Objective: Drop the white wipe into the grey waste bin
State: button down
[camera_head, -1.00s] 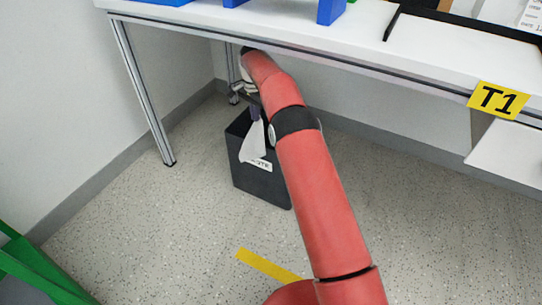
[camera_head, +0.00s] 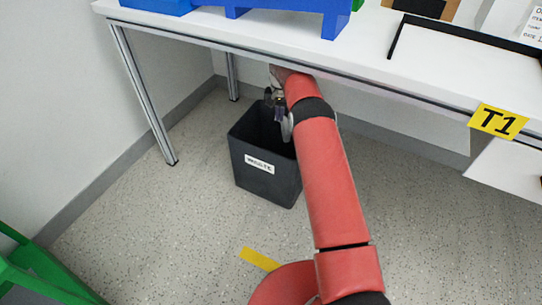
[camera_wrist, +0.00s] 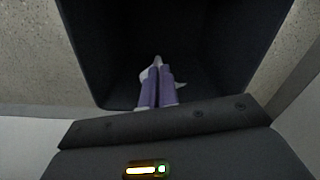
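The grey waste bin (camera_head: 262,185) stands on the floor under the table, dark and open at the top. My gripper (camera_head: 279,119) is over its opening, fingers pointing down. In the wrist view the two purple fingers (camera_wrist: 158,88) are close together above the dark bin interior (camera_wrist: 215,45). Pale parts of the white wipe (camera_wrist: 182,86) show beside and behind the fingertips. Whether the fingers touch it or it lies lower in the bin is unclear. No wipe shows hanging below the fingers in the head view.
The white table (camera_head: 240,30) spans above the bin, its front edge close to my arm. A metal table leg (camera_head: 143,95) stands left of the bin. A green frame (camera_head: 35,270) is at lower left.

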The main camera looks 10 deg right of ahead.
notch_tip(320, 180, down, 6)
jog(key=b, duration=0.2)
jog(key=shift+r+b, duration=0.15)
jog(key=shift+b, duration=0.2)
jog(key=c, duration=1.6)
grip_release()
jog(key=shift+o, duration=0.3)
jog(key=o, duration=0.5)
jog(key=shift+o, duration=0.5)
jog(key=o, duration=0.7)
jog(key=shift+c, duration=0.2)
